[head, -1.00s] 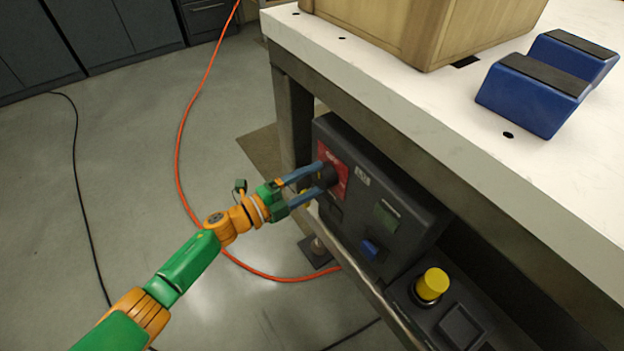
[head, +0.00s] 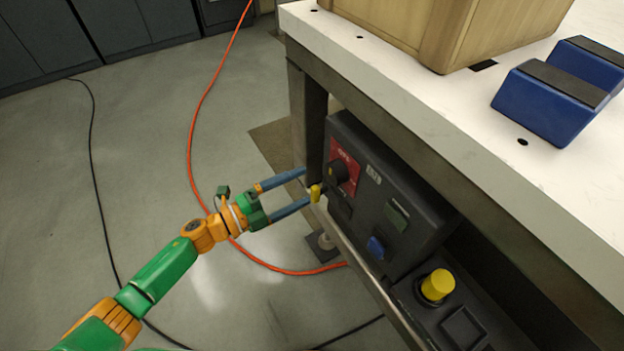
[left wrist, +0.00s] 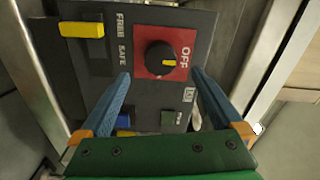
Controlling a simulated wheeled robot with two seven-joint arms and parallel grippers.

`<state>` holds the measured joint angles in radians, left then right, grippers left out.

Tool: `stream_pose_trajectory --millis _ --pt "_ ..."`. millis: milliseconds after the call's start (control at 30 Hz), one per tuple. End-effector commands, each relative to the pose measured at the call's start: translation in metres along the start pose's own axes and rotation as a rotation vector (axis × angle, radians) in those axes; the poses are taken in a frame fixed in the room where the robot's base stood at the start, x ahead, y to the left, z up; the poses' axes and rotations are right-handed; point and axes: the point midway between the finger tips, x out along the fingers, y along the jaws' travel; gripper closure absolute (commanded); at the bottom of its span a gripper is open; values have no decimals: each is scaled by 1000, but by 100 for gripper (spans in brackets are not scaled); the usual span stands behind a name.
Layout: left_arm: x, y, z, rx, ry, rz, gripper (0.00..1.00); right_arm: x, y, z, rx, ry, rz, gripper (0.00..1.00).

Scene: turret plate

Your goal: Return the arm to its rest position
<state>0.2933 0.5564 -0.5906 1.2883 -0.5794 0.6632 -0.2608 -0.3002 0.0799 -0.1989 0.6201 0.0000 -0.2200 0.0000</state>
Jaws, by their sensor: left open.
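My left gripper (head: 307,187) is open and empty. It is in front of the dark control box, a little left of the black rotary knob (head: 338,172) on a red plate, and apart from it. In the left wrist view the open fingers (left wrist: 161,76) point toward the box, below the knob (left wrist: 158,56). The knob's yellow mark points right, toward the word OFF. My left arm comes in from the lower left, stretched out over the floor. My right gripper is out of view.
A yellow lever (left wrist: 82,30) sits on the box beside FREE and SAFE labels. The box hangs under a white-topped bench (head: 420,105) bearing a wooden crate (head: 400,25) and blue blocks (head: 548,103). A yellow button (head: 437,284) is lower right. An orange cable (head: 190,140) crosses the open floor.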

Motion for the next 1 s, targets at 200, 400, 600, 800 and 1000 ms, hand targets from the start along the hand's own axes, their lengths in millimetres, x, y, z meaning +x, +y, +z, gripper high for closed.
stream_pose_trajectory --millis 200,400,600,800,1000 --pt "-3 0 0 0 1 0 0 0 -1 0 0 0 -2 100" --pt "-2 0 0 -1 -1 0 0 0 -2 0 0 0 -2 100" --pt "-35 82 48 -378 -362 41 0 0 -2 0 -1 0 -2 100" --pt "-148 256 37 -975 -962 196 0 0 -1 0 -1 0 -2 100" --pt "-237 355 -47 -1328 -1345 348 0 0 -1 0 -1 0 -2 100"
